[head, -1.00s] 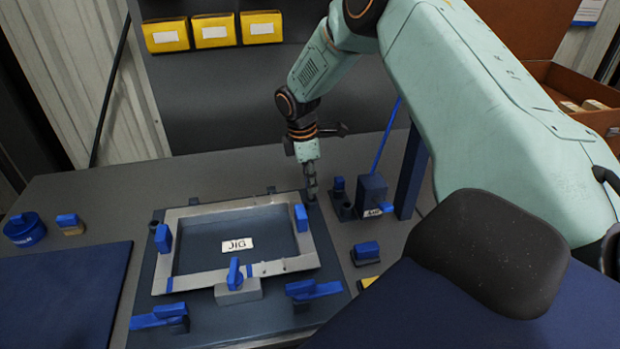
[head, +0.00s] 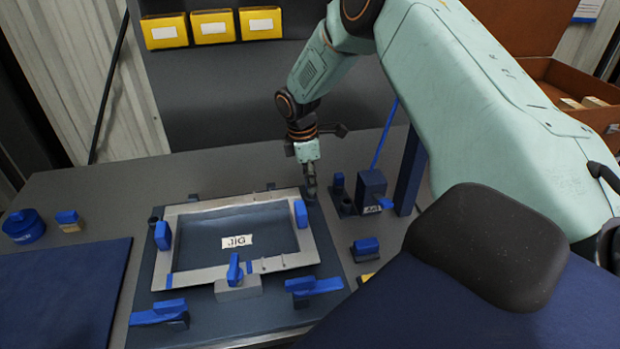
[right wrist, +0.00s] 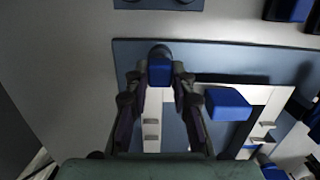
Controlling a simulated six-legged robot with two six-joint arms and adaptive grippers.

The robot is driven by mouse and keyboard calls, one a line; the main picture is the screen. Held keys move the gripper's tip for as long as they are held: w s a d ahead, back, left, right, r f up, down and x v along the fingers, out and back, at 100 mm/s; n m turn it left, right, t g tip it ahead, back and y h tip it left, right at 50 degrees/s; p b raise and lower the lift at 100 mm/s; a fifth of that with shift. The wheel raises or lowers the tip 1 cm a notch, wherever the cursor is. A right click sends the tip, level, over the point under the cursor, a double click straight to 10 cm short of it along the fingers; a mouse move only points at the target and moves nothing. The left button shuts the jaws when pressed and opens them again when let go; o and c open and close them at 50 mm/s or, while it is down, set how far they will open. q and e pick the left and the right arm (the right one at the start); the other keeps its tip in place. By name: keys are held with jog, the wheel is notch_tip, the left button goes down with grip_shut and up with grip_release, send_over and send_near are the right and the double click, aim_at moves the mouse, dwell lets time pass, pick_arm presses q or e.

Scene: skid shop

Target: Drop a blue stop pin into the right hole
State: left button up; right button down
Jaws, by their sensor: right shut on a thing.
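A grey metal frame (head: 225,205) lies on the dark blue jig plate (head: 235,318). My right gripper (head: 311,190) points down over the plate's back right corner, beside the frame. It is shut on a blue stop pin; the pin's blue top (right wrist: 159,70) shows between the fingertips in the right wrist view. A dark round socket (right wrist: 160,50) shows just beyond the pin there. I cannot tell whether the pin's lower end is inside it. Another dark socket (head: 153,221) stands at the plate's left side. My left gripper is not in view.
A small holder (head: 346,208) with a blue-topped pin (head: 338,180) stands right of my gripper, beside a dark block (head: 371,188). Blue clamps (head: 301,213) stand around the frame. A blue mat (head: 60,295) and a blue round container (head: 24,227) are at left.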

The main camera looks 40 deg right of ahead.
jog(key=shift+f, duration=0.7)
dwell(0.7)
jog(key=c, duration=1.1)
grip_release()
jog(key=shift+o, duration=0.3)
jog(key=o, duration=0.4)
jog(key=shift+r+p, duration=3.3)
jog(key=shift+r, duration=0.2)
